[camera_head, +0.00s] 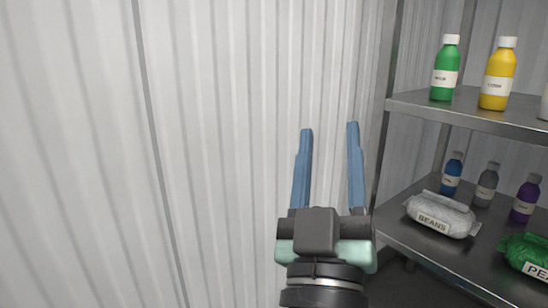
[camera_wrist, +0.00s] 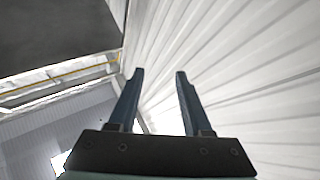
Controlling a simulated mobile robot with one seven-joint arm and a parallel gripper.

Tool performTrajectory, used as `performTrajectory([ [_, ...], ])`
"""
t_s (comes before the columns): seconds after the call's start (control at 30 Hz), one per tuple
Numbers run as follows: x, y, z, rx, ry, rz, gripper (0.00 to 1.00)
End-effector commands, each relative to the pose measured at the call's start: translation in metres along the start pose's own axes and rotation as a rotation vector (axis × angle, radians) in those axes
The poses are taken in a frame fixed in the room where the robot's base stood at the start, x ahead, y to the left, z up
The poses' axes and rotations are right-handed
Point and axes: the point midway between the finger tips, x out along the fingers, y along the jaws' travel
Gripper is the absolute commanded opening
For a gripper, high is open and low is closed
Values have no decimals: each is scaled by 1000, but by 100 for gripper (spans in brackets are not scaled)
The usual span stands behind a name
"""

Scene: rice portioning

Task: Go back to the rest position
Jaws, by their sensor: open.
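My gripper (camera_head: 329,127) is raised in front of the corrugated white wall (camera_head: 230,120), with its two blue fingers pointing up. The fingers are apart and nothing is between them. In the wrist view my gripper (camera_wrist: 159,73) also shows open and empty, with the ribbed wall on its right. My gripper stands left of a metal shelf rack (camera_head: 400,103) and touches nothing that I can see.
The rack's upper shelf holds a green bottle (camera_head: 444,70) and a yellow bottle (camera_head: 498,75). The lower shelf holds a beans bag (camera_head: 441,212), a green bag (camera_head: 527,250) and blue (camera_head: 452,175), grey (camera_head: 486,186) and purple (camera_head: 525,200) bottles.

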Motion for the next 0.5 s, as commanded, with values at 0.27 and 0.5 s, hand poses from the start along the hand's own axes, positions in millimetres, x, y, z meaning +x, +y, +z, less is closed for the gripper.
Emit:
performTrajectory([
  [0.27,26,20,-189,377,205,-70,49],
  [0.5,59,37,-250,425,215,-88,49],
])
